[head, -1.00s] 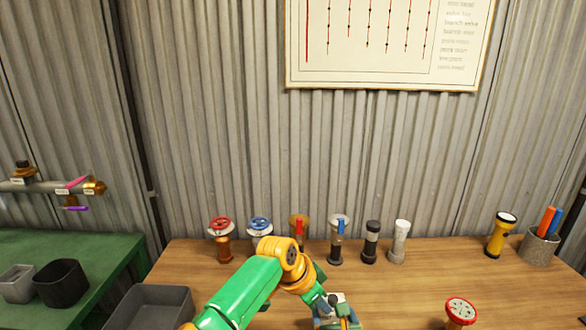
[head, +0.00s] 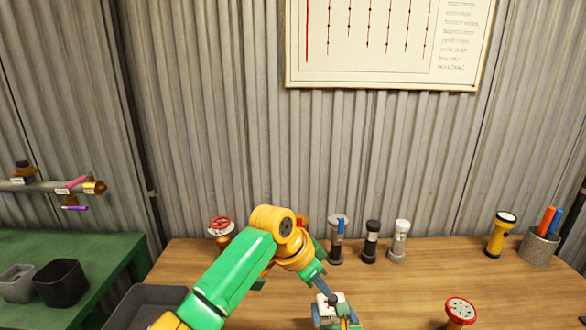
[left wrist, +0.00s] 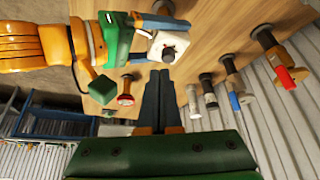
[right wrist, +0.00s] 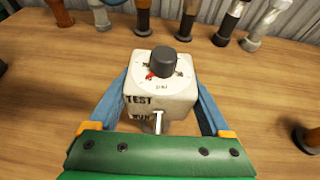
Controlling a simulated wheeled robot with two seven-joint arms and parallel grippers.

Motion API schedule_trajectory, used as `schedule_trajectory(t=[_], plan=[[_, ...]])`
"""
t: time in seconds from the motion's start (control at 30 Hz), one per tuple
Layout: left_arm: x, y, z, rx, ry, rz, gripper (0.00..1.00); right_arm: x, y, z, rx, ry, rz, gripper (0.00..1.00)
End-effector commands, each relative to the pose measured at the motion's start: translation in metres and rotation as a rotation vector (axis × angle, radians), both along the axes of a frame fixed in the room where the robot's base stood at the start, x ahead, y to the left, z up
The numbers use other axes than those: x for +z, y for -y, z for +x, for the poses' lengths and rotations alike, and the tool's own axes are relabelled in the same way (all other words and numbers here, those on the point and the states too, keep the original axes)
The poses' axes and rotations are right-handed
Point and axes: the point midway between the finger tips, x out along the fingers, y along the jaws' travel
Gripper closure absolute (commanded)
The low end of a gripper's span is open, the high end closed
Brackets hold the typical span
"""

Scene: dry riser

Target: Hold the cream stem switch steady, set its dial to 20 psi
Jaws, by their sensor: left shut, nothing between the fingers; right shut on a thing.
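The cream stem switch (right wrist: 160,100) is a box with a black knob (right wrist: 163,61) on a white dial face. A red mark shows at the knob's lower left; the dial figures are too small to read. Its front carries "TEST" and "RUN" lettering and a small pale lever (right wrist: 158,122). My right gripper (right wrist: 163,90) is shut on the switch, a finger on each side. The switch also shows in the head view (head: 331,303) and the left wrist view (left wrist: 170,46). My left gripper (left wrist: 159,75) is shut and empty, its fingertips close to the switch; contact cannot be told.
Valves and stems stand along the table's back, including a red-wheeled valve (head: 220,229), a blue-handled one (head: 338,240) and a white-topped stem (head: 399,241). A red-topped piece (head: 460,311) stands front right. A yellow flashlight (head: 501,235) and a pen cup (head: 540,246) are far right.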

Motion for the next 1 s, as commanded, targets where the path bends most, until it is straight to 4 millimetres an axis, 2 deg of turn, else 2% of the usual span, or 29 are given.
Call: schedule_trajectory(t=[0.4,0.47,0.8,1.0], plan=[[0.007,0.006,0.006,-0.001,0.000,0.000,1.00,0.000,0.000,0.000,0.000,0.000,0.000,1.00],[0.002,0.005,0.007,0.001,0.002,0.001,1.00,0.000,0.000,0.000,0.000,0.000,0.000,1.00],[-0.050,0.006,0.006,0.002,-0.003,-0.002,1.00,0.000,0.000,0.000,0.000,0.000,0.000,1.00],[-0.061,0.006,0.006,0.000,-0.001,-0.002,1.00,0.000,0.000,0.000,0.000,0.000,0.000,1.00]])
